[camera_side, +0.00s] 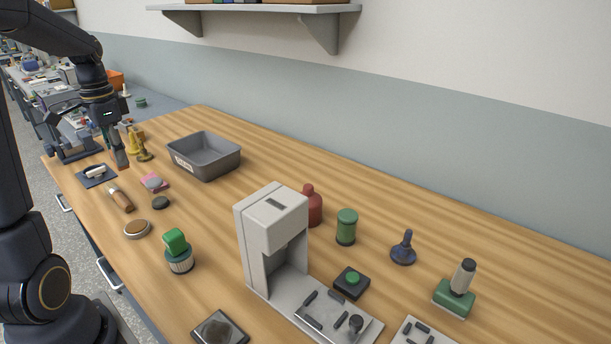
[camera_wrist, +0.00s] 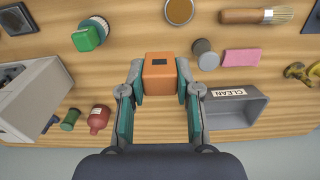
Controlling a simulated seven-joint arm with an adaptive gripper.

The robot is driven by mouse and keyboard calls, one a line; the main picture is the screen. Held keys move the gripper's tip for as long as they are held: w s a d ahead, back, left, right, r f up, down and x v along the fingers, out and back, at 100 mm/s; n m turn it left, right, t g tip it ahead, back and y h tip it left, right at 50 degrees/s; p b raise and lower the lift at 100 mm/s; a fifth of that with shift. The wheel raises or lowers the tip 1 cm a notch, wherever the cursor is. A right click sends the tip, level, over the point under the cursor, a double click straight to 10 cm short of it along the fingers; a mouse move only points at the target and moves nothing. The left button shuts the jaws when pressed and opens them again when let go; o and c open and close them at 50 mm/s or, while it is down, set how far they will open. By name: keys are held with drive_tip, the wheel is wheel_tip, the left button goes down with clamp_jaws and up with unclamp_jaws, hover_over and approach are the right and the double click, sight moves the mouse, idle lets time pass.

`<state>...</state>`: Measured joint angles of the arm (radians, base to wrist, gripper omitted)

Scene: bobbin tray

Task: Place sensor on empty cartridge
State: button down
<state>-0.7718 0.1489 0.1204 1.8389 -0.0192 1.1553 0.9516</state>
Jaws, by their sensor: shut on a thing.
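My gripper (camera_wrist: 160,88) is shut on an orange-brown block (camera_wrist: 160,73), with a teal finger on each side. In the side view my gripper (camera_side: 116,147) is at the far left, above the table, with the block (camera_side: 122,159) below it. I cannot tell whether this block is the sensor. A ribbed round piece (camera_side: 180,263) with a green block (camera_side: 174,241) on top stands at the front left. They also show in the wrist view, the green block (camera_wrist: 85,39) beside the ribbed rim (camera_wrist: 99,22). No piece is clearly recognisable as an empty cartridge.
A grey bin (camera_side: 222,163) labelled CLEAN stands at the back. A brush (camera_side: 121,199), a pink pad (camera_side: 147,178) and a round brown disc (camera_side: 137,228) lie near the left edge. A tall grey machine (camera_side: 270,235) stands mid-table, with a red bottle (camera_side: 313,207) behind it.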

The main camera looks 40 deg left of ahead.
drive_tip(key=shift+n, duration=0.3)
drive_tip(key=w+a+f, duration=0.5)
drive_tip(key=a, duration=0.1)
drive_tip(key=w+a+f, duration=0.3)
drive_tip(key=a, duration=0.1)
drive_tip(key=shift+w+f, duration=0.35)
drive_tip(key=shift+w+a+f, duration=0.1)
drive_tip(key=shift+f, duration=0.05)
drive_tip(key=shift+w+a+f, duration=0.1)
drive_tip(key=shift+w+f, duration=0.05)
drive_tip(key=shift+f, duration=1.6)
drive_tip(key=shift+f, duration=0.1)
drive_tip(key=c, duration=0.8)
unclamp_jaws()
